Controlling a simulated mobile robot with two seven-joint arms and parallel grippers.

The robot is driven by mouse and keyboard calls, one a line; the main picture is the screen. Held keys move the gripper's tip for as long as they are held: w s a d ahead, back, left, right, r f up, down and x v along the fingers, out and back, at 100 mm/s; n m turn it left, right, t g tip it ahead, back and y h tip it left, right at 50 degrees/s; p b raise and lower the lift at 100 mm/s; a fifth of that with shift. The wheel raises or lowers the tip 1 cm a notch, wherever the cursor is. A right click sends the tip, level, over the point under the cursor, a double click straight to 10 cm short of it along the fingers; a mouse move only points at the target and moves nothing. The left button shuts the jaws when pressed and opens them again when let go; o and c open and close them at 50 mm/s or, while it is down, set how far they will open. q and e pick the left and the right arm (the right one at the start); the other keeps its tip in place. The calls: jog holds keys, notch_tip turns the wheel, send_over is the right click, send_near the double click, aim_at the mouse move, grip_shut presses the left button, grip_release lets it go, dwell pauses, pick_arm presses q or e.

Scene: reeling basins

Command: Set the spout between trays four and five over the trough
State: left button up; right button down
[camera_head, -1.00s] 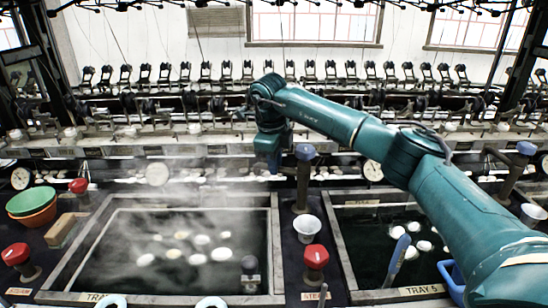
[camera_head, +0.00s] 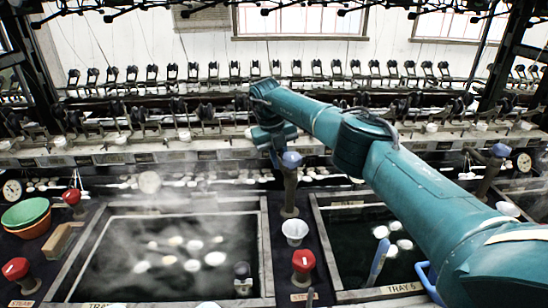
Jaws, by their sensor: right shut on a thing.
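Between tray four (camera_head: 86,236), the left basin, and tray five (camera_head: 316,222), the right basin labelled TRAY 5, stands a brown swivel spout (camera_head: 289,195) with a blue knob on top. My right arm crosses from the lower right, and its gripper (camera_head: 281,152) is at this knob, shut on the spout's top. The fingertips are partly hidden by the wrist. The spout's outlet direction is hard to make out. A white cup (camera_head: 295,229) stands just in front of the spout's foot. My left gripper is not in view.
Steam rises over tray four, where several white cocoons float. A red valve knob (camera_head: 303,260) stands between the trays in front, another (camera_head: 15,269) at lower left. Another blue-knobbed spout (camera_head: 487,172) stands at the right. Green and orange bowls (camera_head: 25,214) sit at left.

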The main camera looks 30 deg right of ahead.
jog(key=shift+s+d+m, duration=0.1)
jog(key=shift+d+m, duration=0.5)
jog(key=shift+m, duration=0.3)
jog(key=shift+s+d+m, duration=0.1)
jog(key=shift+d+m, duration=0.2)
jog(key=shift+m, duration=0.2)
jog(key=shift+g, duration=0.3)
jog(key=c, duration=1.4)
grip_release()
jog(key=shift+o, duration=0.2)
